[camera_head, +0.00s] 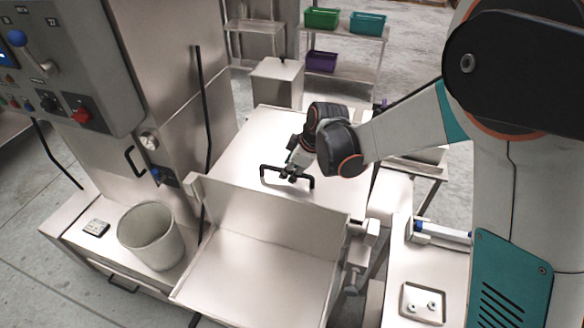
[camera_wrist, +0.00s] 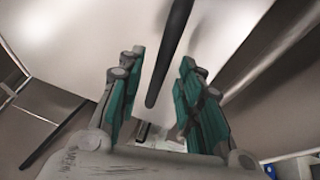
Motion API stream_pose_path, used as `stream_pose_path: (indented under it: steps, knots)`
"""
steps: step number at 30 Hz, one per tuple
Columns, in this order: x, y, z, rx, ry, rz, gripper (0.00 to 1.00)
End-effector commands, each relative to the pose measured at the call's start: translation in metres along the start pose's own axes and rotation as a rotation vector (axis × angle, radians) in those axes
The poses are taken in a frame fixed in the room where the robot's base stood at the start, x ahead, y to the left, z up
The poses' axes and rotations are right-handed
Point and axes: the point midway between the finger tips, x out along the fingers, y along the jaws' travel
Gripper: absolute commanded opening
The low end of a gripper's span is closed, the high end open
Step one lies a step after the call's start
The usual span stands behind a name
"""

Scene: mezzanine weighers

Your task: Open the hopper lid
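The hopper lid (camera_head: 246,142) is a broad, pale metal panel in the middle of the head view, lying flat over the hopper. A black bar handle (camera_head: 270,168) stands up near its front edge. My gripper (camera_head: 289,174) is at the handle, over its middle to right part; its fingertips are small and partly hidden in the head view. In the wrist view the dark handle bar (camera_wrist: 171,52) runs between the two green-padded fingers (camera_wrist: 160,70). The fingers are apart, with a visible gap on each side of the bar.
A metal chute tray (camera_head: 250,278) with an upright back plate (camera_head: 275,220) lies in front of the lid. A grey bucket (camera_head: 150,236) stands at the left, below a control panel (camera_head: 75,65). A tall dark rod (camera_head: 205,130) rises left of the lid. Shelves with bins (camera_head: 321,18) stand behind.

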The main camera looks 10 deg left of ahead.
Motion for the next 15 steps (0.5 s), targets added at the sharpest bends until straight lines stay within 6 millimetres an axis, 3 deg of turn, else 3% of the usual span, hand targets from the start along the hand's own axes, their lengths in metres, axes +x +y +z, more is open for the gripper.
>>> stream_pose_path:
  steps: [5, 6, 10, 15]
  knots:
    - [0.0, -0.0001, -0.0001, 0.0, 0.0, 0.0, 0.33]
    - [0.0, 0.0, -0.0001, 0.0, 0.0, 0.0, 0.31]
    - [-0.0001, 0.0, -0.0001, 0.0, 0.0, 0.0, 0.01]
    - [-0.0002, 0.0, -0.0001, 0.0, 0.0, 0.0, 0.0]
